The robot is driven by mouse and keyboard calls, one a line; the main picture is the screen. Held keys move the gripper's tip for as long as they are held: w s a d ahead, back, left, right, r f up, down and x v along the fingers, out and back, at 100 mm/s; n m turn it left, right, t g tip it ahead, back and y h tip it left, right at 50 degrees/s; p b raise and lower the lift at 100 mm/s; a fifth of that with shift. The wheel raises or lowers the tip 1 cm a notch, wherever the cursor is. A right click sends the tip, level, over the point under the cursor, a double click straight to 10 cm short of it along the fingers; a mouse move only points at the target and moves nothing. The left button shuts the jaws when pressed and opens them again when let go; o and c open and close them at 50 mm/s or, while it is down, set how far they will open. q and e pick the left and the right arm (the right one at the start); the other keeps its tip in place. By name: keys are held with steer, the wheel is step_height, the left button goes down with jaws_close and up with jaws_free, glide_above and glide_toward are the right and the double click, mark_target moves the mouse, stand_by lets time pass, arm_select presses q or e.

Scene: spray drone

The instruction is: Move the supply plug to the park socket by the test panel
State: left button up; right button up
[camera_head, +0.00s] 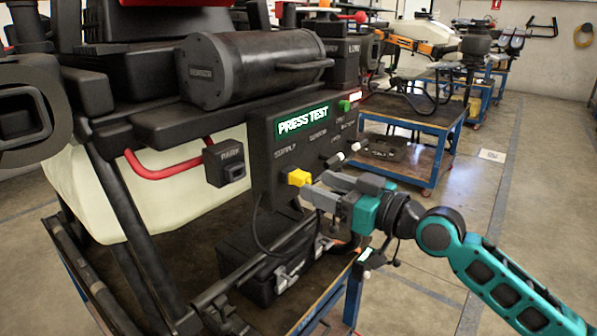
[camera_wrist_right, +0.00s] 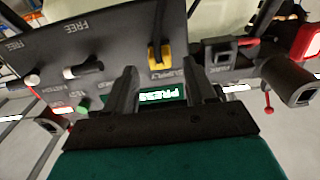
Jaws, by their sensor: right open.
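The yellow supply plug (camera_head: 299,177) sits in the socket marked SUPPLY on the front of the dark test panel (camera_head: 275,150). In the right wrist view the plug (camera_wrist_right: 160,56) lies just beyond and between the two fingers. The black park socket (camera_head: 225,162) hangs left of the panel on the drone's side; it also shows in the right wrist view (camera_wrist_right: 221,51), and no plug shows in it. My right gripper (camera_head: 317,187) is open, its fingers pointing at the plug from the right. A dark cable hangs below the plug. My left gripper is not in view.
The panel's display (camera_head: 303,120) reads PRESS TEST. White-tipped knobs (camera_head: 336,160) stick out right of the plug. A red hose (camera_head: 165,170) runs behind the park socket. A black case (camera_head: 268,255) lies below. A blue-framed cart (camera_head: 420,135) stands behind; the floor at right is free.

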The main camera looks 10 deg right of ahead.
mark_target(307, 181)
steer(key=shift+x, duration=1.95)
steer(key=shift+c, duration=0.2)
jaws_close()
steer(key=shift+s, duration=0.1)
steer(key=shift+b+v, duration=0.4)
steer(key=shift+v, duration=2.55)
